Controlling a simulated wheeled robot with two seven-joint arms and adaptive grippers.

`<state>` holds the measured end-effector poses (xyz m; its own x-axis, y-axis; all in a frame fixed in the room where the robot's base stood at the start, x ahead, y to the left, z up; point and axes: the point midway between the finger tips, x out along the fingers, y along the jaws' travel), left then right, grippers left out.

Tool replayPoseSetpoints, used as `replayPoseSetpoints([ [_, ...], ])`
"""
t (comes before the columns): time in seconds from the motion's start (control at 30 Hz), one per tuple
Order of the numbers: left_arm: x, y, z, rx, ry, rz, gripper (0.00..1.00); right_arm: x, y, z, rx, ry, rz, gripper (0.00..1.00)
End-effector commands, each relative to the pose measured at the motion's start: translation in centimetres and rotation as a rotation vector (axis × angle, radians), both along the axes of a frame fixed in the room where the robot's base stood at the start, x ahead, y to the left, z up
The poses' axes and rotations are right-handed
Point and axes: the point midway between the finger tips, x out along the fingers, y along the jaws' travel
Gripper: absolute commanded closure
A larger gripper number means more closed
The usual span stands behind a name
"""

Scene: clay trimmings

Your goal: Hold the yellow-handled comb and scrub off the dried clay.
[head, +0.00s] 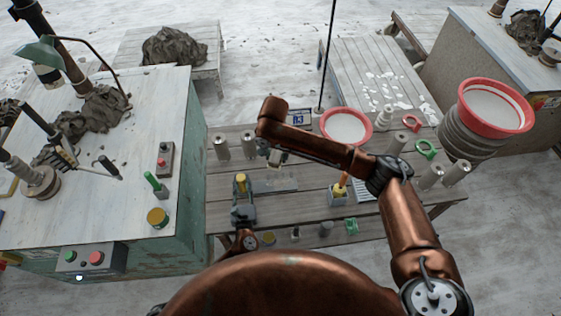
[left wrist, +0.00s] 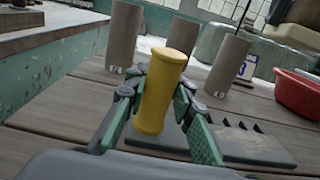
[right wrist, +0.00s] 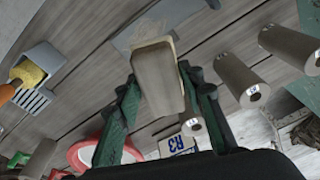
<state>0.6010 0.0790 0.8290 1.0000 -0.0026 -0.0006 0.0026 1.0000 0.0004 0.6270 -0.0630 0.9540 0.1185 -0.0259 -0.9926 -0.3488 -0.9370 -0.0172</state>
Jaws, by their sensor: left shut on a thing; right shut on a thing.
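The yellow handle (head: 241,182) of the comb is between the fingers of my left gripper (head: 241,192); in the left wrist view the fingers close on both sides of the yellow handle (left wrist: 158,95). A flat grey notched plate (head: 277,184) lies beside it; in the left wrist view this plate (left wrist: 260,152) carries a brownish dried patch (left wrist: 248,142). My right gripper (head: 274,152) is shut on a beige block with a pale fringed edge (right wrist: 157,80). It is over or near the plate; contact cannot be told.
A grey holder (head: 338,199) with an orange-handled yellow tool (head: 341,185) stands right of the plate. Grey cylinders (head: 221,148), a red-rimmed basin (head: 346,127) and an R3 card (right wrist: 178,144) stand farther back. A green-sided bench (head: 180,150) is at left.

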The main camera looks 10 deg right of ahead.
Motion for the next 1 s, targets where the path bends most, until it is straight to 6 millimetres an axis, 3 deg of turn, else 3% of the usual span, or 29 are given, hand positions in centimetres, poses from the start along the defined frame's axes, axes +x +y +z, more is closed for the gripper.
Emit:
replayPoseSetpoints([
  [0.1,0.0,0.0,0.0,0.0,0.0,0.001,1.0,0.5,1.1,-3.1,0.001,0.011,-0.202,0.84],
  [0.3,0.0,0.0,0.0,0.0,0.0,0.001,1.0,0.7,1.5,-5.9,-0.011,0.011,-0.405,0.84],
  [1.0,0.0,0.0,0.0,0.0,0.001,0.0,1.0,0.7,1.5,-12.0,-0.015,0.01,-0.425,0.84],
])
